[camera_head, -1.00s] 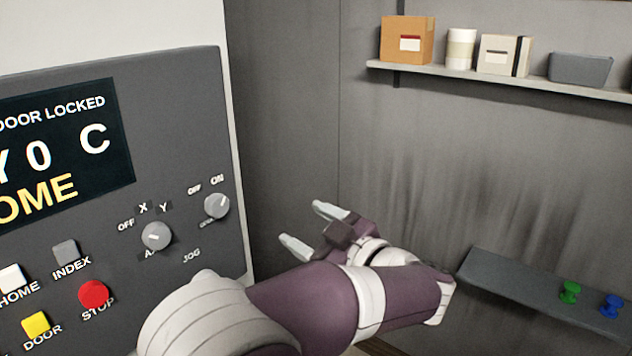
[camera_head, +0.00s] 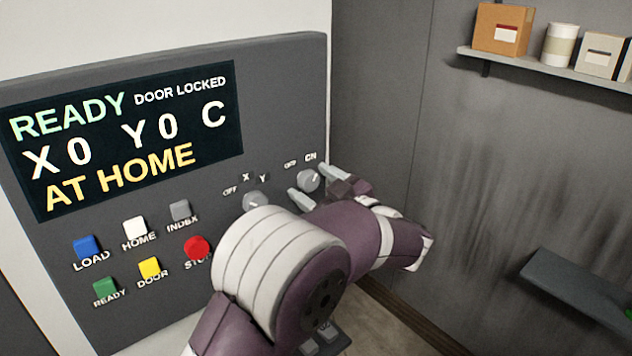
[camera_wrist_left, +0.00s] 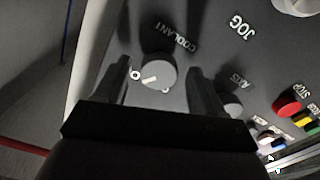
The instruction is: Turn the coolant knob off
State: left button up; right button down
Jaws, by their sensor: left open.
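The coolant knob (camera_head: 308,180) is a round grey knob with a pale pointer line, on the right side of the control panel under the OFF and ON labels. In the left wrist view the coolant knob (camera_wrist_left: 157,72) sits between the two fingers, with the word COOLANT beside it. Its pointer there slants toward a small white mark. My left gripper (camera_head: 316,184) is open, its fingertips on either side of the knob; I cannot tell whether they touch it. It also shows in the left wrist view (camera_wrist_left: 161,80). My right gripper is not in view.
The panel (camera_head: 285,80) also carries an axis knob (camera_head: 256,200), partly behind my arm, a red stop button (camera_head: 197,248) and several coloured buttons. The display reads READY, DOOR LOCKED, AT HOME. Shelves (camera_head: 540,66) hang on the grey wall at the right.

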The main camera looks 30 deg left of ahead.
pick_arm(q)
jog(key=shift+w+d, duration=0.1)
jog(key=shift+w, duration=0.05)
jog(key=shift+w+f, duration=0.1)
jog(key=c, duration=1.1)
jog(key=shift+o, duration=0.2)
jog(key=shift+b, duration=0.5)
jog(key=n+b, duration=1.1)
jog(key=b, duration=0.4)
jog(key=shift+f+b, duration=0.1)
jog(key=shift+b, duration=0.2)
jog(key=shift+n+b, duration=1.5)
jog(key=shift+b, duration=0.05)
jog(key=shift+r, duration=0.2)
